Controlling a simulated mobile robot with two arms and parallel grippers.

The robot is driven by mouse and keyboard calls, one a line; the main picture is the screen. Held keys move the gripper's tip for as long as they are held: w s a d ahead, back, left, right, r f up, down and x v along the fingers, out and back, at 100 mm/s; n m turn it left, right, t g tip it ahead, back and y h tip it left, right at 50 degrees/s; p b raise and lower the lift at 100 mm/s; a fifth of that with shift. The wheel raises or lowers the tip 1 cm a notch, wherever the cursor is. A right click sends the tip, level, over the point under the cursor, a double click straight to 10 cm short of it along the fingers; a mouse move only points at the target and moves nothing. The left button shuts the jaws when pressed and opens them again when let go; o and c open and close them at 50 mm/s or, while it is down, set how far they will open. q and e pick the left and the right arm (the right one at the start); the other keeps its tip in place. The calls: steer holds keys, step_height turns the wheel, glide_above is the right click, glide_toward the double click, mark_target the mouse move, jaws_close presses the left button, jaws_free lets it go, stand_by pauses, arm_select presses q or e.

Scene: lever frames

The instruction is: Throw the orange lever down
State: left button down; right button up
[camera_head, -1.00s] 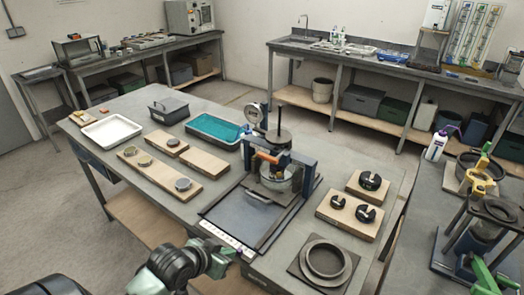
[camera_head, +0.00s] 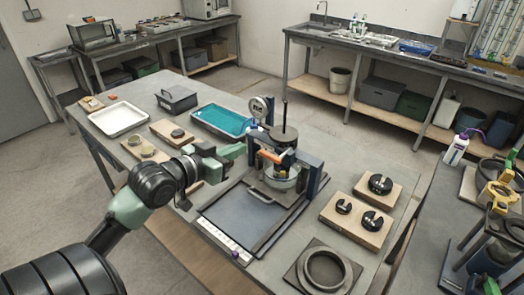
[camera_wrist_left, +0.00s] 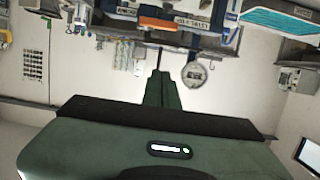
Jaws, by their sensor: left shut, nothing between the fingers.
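The orange lever (camera_head: 270,156) is a short bar on the front of a blue-framed press (camera_head: 312,172) on the grey table. It lies nearly level, slightly tilted. In the left wrist view the orange lever (camera_wrist_left: 157,23) shows near the top edge. My left gripper (camera_head: 238,150), with green fingers, is shut and empty. In the head view it appears just left of the press, apart from the lever. In the left wrist view its closed fingers (camera_wrist_left: 158,78) point up toward the press. My right gripper is not in view.
A teal tray (camera_head: 222,121) stands behind my left gripper. A dark flat tray (camera_head: 240,222) lies in front of the press. Boards with slotted weights (camera_head: 372,218) and a ring mould (camera_head: 323,268) sit to the right. A dial gauge (camera_head: 258,107) rises behind the press.

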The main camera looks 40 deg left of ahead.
arm_select(q)
steer(key=p, duration=0.3)
glide_above(262, 151)
steer(key=s+d, duration=0.1)
steer(key=s, duration=0.2)
step_height(262, 151, down, 2)
steer(key=shift+w+d+f+p, duration=0.15)
steer(key=shift+f+p, duration=0.05)
steer(key=shift+f, duration=1)
steer(key=shift+w+d+f+p, duration=0.1)
steer(key=shift+w+f+p, duration=0.1)
steer(key=shift+f, duration=0.95)
